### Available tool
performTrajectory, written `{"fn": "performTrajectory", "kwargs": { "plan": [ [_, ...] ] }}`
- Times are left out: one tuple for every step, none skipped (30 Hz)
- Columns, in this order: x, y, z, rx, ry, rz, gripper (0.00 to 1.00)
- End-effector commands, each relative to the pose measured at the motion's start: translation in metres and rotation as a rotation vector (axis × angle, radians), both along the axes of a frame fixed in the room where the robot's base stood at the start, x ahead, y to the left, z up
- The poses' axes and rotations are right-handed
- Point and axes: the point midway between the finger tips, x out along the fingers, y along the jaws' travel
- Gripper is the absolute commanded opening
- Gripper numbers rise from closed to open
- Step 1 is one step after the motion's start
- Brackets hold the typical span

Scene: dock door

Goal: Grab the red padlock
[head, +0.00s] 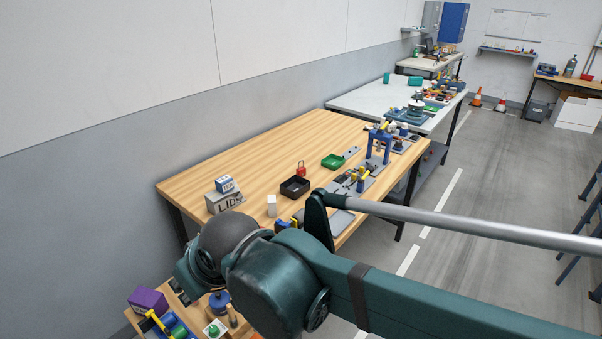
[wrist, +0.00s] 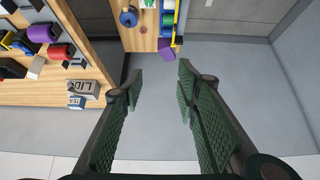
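The red padlock (head: 301,169) stands upright on the wooden workbench (head: 240,165), just behind a black open tray (head: 294,187). It looks small, with its shackle up. In the head view the fingers are hidden behind my arm, which is in front of the near part of the bench.
A green tray (head: 333,161) and a blue press (head: 379,143) are to the right. A lower wooden surface holds a purple box (head: 148,300).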

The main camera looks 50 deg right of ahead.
Motion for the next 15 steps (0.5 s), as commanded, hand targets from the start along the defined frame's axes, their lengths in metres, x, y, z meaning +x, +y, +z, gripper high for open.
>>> {"fn": "performTrajectory", "kwargs": {
  "plan": [
    [0.003,-0.002,0.004,0.002,0.003,-0.007,0.32],
    [0.005,-0.003,0.006,0.004,0.004,-0.013,0.32],
    [0.008,-0.005,0.009,0.007,0.007,-0.021,0.32],
    [0.011,-0.006,0.011,0.009,0.010,-0.028,0.32],
    [0.014,-0.008,0.014,0.013,0.013,-0.036,0.32],
    [0.018,-0.011,0.018,0.017,0.017,-0.049,0.32],
    [0.021,-0.014,0.021,0.021,0.021,-0.060,0.32],
    [0.025,-0.016,0.024,0.023,0.026,-0.071,0.32],
    [0.030,-0.020,0.028,0.029,0.032,-0.085,0.32],
    [0.034,-0.022,0.032,0.033,0.036,-0.097,0.32],
    [0.038,-0.025,0.035,0.038,0.040,-0.109,0.32],
    [0.044,-0.030,0.039,0.044,0.045,-0.126,0.32],
    [0.049,-0.033,0.042,0.048,0.050,-0.139,0.32],
    [0.053,-0.036,0.046,0.052,0.055,-0.152,0.32],
    [0.059,-0.040,0.050,0.059,0.061,-0.168,0.32]
  ]
}}
